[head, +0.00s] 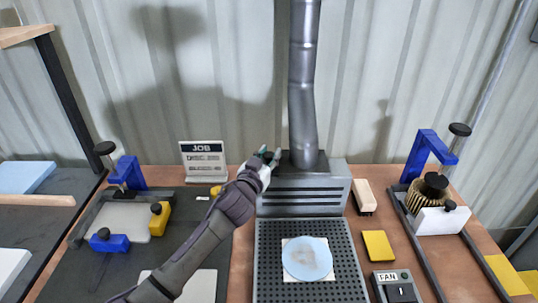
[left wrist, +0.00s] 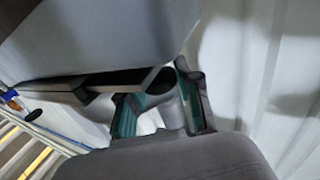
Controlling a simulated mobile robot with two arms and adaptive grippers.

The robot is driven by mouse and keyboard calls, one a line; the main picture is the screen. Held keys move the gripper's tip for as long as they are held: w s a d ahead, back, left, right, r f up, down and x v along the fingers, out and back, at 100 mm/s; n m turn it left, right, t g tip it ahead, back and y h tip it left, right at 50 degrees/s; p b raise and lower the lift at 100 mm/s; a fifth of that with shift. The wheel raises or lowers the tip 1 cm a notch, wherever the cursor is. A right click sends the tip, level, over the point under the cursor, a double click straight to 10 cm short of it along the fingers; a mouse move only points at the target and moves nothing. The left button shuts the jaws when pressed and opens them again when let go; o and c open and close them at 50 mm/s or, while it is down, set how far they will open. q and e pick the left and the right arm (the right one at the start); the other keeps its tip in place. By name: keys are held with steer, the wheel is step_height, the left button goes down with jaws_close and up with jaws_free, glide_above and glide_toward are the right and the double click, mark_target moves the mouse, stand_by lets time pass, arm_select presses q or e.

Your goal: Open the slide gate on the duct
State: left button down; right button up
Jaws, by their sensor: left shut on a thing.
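The grey metal duct (head: 302,85) rises from a vented grey hood (head: 305,195) against the back wall. My left gripper (head: 268,157) is at the left of the duct's foot, above the hood's left top corner. It is shut on the slide gate's pull, which the fingers almost fully hide. In the left wrist view the teal finger pads (left wrist: 155,105) close around a small grey part. How far the gate stands out of the duct cannot be told. My right gripper is not in view.
A perforated bench plate (head: 265,275) with a round pale filter (head: 307,259) lies before the hood. A FAN box (head: 395,287), yellow pad (head: 378,245), brush (head: 365,197) and clamp fixture (head: 430,155) stand right. A JOB sign (head: 203,160) stands left.

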arm_select(q)
steer(key=a+p, duration=0.3)
steer(key=a, duration=0.5)
steer(key=c, duration=0.8)
jaws_free()
